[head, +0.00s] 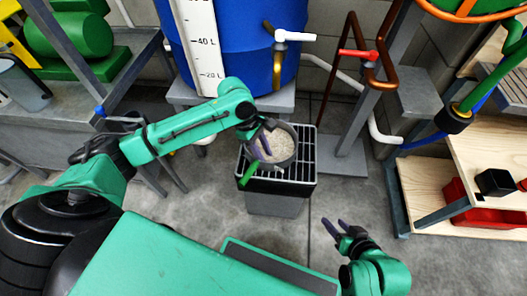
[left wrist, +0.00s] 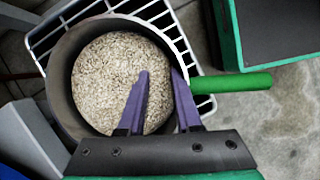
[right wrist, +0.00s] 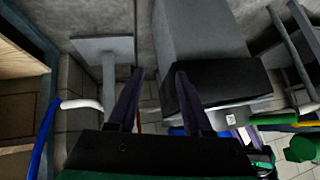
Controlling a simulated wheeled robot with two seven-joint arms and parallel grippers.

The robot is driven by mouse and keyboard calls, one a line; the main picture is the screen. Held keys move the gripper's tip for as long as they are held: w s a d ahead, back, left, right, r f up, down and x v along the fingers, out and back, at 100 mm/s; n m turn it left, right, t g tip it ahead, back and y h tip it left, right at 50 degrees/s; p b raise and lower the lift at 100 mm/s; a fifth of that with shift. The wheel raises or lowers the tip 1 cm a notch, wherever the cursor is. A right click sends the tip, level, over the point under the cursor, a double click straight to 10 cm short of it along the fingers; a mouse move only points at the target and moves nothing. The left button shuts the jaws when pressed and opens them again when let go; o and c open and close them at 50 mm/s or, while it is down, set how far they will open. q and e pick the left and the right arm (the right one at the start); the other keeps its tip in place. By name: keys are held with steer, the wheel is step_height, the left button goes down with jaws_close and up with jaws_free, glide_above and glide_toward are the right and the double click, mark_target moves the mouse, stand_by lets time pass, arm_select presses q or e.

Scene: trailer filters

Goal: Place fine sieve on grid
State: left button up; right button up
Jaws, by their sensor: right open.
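My right gripper (head: 338,228) is open and empty, lower right of the bin.
A blue barrel (head: 240,45) with a scale and a tap (head: 278,50) stands behind the bin. A copper pipe (head: 350,40) rises to its right. A wooden shelf with a red bin (head: 470,205) is at right, a grey bench (head: 50,110) at left.

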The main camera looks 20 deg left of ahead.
arm_select(q)
steer(key=shift+a+r, duration=0.1)
steer(key=shift+r, duration=0.2)
steer(key=p+v, duration=0.5)
steer(key=v, duration=0.6)
steer(key=shift+r, duration=0.2)
arm_select(e)
steer(key=s+d+r+g+h, duration=0.3)
steer(key=s+d+g, duration=0.2)
steer(key=d, duration=0.4)
steer(key=shift+d+r+m+h, duration=0.3)
steer(key=shift+h, duration=0.1)
arm_select(q)
steer(key=shift+a, duration=0.1)
arm_select(e)
steer(key=shift+s, duration=0.2)
